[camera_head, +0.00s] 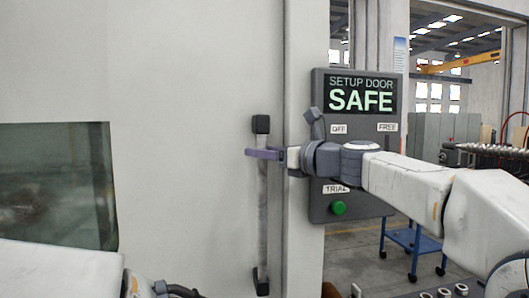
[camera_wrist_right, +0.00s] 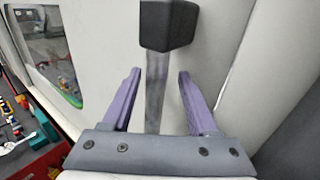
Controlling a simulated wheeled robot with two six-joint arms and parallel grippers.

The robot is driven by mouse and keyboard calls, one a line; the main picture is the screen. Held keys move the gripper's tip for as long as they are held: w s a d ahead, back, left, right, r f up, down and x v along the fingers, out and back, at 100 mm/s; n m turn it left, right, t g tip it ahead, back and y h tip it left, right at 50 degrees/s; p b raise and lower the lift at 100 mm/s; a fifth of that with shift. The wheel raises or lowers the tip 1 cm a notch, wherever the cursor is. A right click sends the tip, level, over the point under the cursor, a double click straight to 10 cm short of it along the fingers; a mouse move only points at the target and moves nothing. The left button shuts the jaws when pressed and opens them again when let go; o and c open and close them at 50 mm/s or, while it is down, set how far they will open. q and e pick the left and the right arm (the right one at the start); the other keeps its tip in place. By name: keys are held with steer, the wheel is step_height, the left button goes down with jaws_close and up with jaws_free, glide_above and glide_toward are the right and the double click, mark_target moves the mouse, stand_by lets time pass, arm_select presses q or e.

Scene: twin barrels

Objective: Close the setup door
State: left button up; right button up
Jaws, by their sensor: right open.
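The setup door (camera_head: 200,60) is a large pale panel with a dark window, filling the left of the head view. Its vertical handle (camera_head: 263,215) is a grey bar with black end blocks, near the panel's right edge. My right gripper (camera_head: 262,154) is at the upper part of the handle, below the top block. In the right wrist view the purple fingers (camera_wrist_right: 159,72) are spread on either side of the handle bar (camera_wrist_right: 155,95), with gaps showing. I cannot tell whether the door is fully shut. My left gripper does not show; part of my left arm is at lower left.
A grey control panel (camera_head: 320,205) right of the door reads "SETUP DOOR SAFE" and has a green button (camera_head: 338,208). My right arm crosses in front of it. A blue cart (camera_head: 412,240) stands behind. The wrist view shows a red surface with small items at left.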

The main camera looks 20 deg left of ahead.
steer(key=b+v, duration=0.4)
steer(key=v, duration=0.6)
steer(key=shift+d, duration=0.2)
steer(key=shift+s, duration=0.1)
